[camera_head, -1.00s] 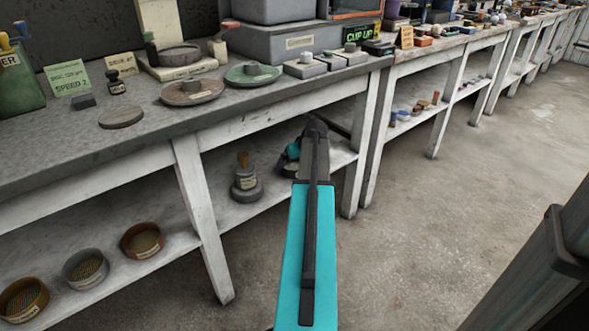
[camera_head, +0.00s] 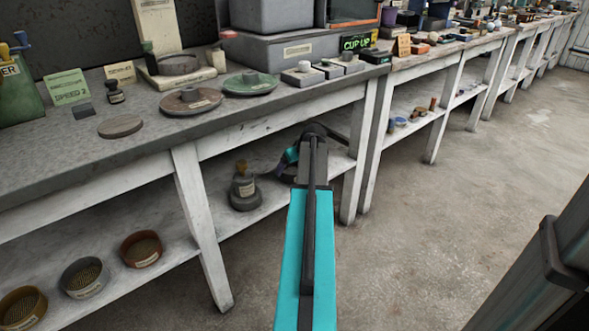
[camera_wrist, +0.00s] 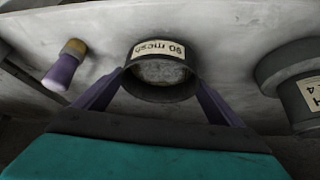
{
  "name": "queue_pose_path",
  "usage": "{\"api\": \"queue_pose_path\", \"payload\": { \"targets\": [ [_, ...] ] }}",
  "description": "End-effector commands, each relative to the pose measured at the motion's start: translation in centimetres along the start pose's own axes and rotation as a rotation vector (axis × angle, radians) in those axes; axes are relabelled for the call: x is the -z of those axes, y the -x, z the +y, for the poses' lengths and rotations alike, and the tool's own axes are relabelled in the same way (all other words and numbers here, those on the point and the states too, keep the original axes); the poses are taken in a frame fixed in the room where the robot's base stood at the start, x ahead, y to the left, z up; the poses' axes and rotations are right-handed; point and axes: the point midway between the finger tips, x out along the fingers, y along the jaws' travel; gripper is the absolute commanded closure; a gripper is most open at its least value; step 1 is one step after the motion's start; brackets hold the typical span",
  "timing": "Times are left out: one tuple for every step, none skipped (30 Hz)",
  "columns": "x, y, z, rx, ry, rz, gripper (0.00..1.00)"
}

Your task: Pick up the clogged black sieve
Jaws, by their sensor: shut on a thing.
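I cannot tell whether the sieve is clear of the shelf.
A grey labelled weight-like object (camera_head: 244,190) stands left of my gripper on the lower shelf (camera_head: 190,235). Three other sieves, one reddish (camera_head: 141,249), stand farther left. A bench leg (camera_head: 352,185) is close on the right. The bench top (camera_head: 250,130) overhangs the shelf. Open floor lies right.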

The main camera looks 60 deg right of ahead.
Motion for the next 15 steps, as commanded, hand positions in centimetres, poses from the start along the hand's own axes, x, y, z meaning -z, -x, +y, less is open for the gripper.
{"api": "queue_pose_path", "payload": {
  "targets": [
    [0.6, 0.8, 0.0, -0.001, 0.001, 0.002, 0.37],
    [0.8, 1.2, 0.0, -0.001, 0.001, 0.002, 0.37],
    [1.1, 1.7, 0.0, 0.000, 0.001, 0.002, 0.37],
    [1.4, 2.1, 0.0, 0.000, 0.001, 0.001, 0.37],
    [1.4, 2.4, 0.1, 0.000, 0.000, 0.001, 0.37],
    [0.4, 2.7, 0.7, -0.002, -0.003, -0.001, 0.37],
    [-0.1, 3.1, 1.0, -0.002, -0.003, -0.001, 0.37],
    [-0.5, 3.4, 1.3, -0.002, -0.002, -0.001, 0.37],
    [-1.1, 3.9, 1.8, -0.002, -0.004, -0.001, 0.37],
    [-1.5, 4.3, 2.1, -0.002, -0.003, 0.000, 0.37],
    [-1.9, 4.6, 2.4, -0.001, -0.003, 0.000, 0.37],
    [-2.6, 5.1, 2.9, -0.002, -0.004, 0.000, 0.37],
    [-3.0, 5.5, 3.3, -0.002, -0.003, 0.000, 0.37],
    [-3.5, 5.8, 3.7, -0.002, -0.003, 0.000, 0.37],
    [-4.1, 6.3, 4.2, -0.002, -0.004, -0.001, 0.37]
  ]
}}
